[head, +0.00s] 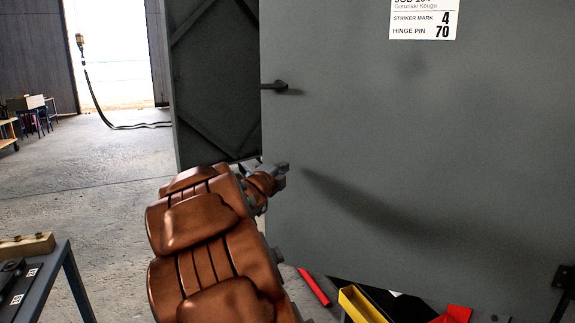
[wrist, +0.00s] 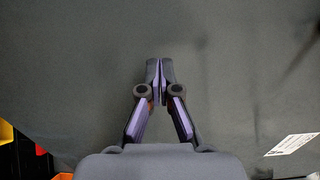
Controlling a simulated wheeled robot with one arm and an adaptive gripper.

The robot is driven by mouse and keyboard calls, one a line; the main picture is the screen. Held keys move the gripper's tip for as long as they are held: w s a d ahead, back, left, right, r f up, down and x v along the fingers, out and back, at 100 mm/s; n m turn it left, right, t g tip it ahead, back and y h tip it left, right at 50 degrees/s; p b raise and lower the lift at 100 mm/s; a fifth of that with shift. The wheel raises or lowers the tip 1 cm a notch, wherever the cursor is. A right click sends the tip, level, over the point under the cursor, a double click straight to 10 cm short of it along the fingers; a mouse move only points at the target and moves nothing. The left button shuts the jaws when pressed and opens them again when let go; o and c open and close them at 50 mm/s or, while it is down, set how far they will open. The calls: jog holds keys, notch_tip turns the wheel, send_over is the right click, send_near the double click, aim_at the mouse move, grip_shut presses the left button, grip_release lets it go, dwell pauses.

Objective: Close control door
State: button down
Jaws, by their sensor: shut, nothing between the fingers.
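The control door (head: 420,150) is a large flat grey panel filling the right of the head view. It carries a white label (head: 423,18) at the top and a dark handle (head: 281,87) near its left edge. A hinge (head: 563,280) shows at its lower right. My gripper (head: 283,168) is shut and empty, by the door's left edge below the handle. In the wrist view the shut fingers (wrist: 160,64) point at the grey panel (wrist: 80,60); I cannot tell whether they touch it. The label (wrist: 290,145) shows there at lower right.
Another grey panel with diagonal braces (head: 215,80) stands behind to the left. A table (head: 40,280) is at the lower left. Yellow (head: 360,304) and red (head: 314,287) pieces lie below the door. Open concrete floor (head: 100,180) extends left towards a bright doorway.

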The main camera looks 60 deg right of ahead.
aim_at(291, 161)
jog(key=shift+w+d, duration=0.2)
jog(key=shift+d, duration=0.85)
jog(key=shift+w+d, duration=0.15)
jog(key=shift+d, duration=0.85)
jog(key=shift+w+d+r, duration=0.1)
jog(key=shift+d, duration=0.05)
